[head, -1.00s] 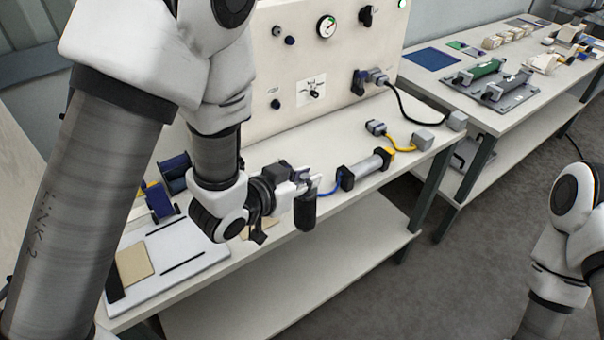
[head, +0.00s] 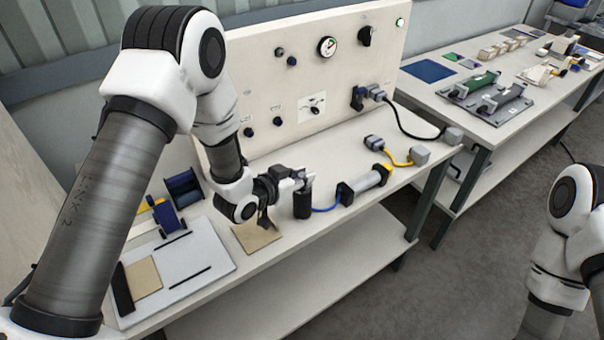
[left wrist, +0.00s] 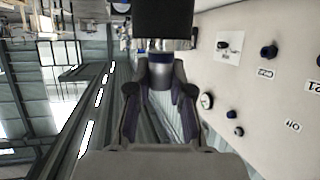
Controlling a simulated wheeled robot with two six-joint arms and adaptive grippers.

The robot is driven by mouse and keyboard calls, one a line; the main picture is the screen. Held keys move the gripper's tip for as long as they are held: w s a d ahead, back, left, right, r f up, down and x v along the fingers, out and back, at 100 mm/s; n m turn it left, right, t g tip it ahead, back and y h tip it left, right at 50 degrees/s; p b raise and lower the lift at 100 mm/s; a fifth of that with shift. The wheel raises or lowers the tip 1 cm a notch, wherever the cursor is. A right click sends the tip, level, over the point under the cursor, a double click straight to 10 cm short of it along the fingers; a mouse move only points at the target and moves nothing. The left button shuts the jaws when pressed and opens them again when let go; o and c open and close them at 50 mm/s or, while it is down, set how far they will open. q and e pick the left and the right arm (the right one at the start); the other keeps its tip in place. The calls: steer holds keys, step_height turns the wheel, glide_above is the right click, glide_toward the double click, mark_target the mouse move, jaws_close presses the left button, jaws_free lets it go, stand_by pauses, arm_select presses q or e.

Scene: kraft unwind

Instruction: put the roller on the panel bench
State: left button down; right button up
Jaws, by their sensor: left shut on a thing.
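My left gripper (head: 300,181) is shut on the roller (head: 302,204), a dark, short cylinder hanging upright below the fingers in the head view. The roller also shows as a black block at the top of the left wrist view (left wrist: 164,22), beyond the gripper fingers (left wrist: 160,75). The roller is over the panel bench (head: 330,222), near its front edge. I cannot tell whether its lower end touches the top. My right gripper is out of view; only part of the right arm shows.
A cream control panel (head: 300,90) stands behind. A white board (head: 190,262) and brown sheet (head: 257,233) lie left. Another bench (head: 505,115) stands right.

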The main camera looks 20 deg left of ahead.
arm_select(q)
steer(key=c, duration=1.5)
jaws_free()
steer(key=shift+f, duration=0.15)
steer(key=o, duration=0.4)
steer(key=shift+d, duration=0.1)
steer(key=shift+o, duration=0.2)
steer(key=shift+r, duration=0.25)
steer(key=b+v, duration=0.3)
steer(key=v, duration=0.9)
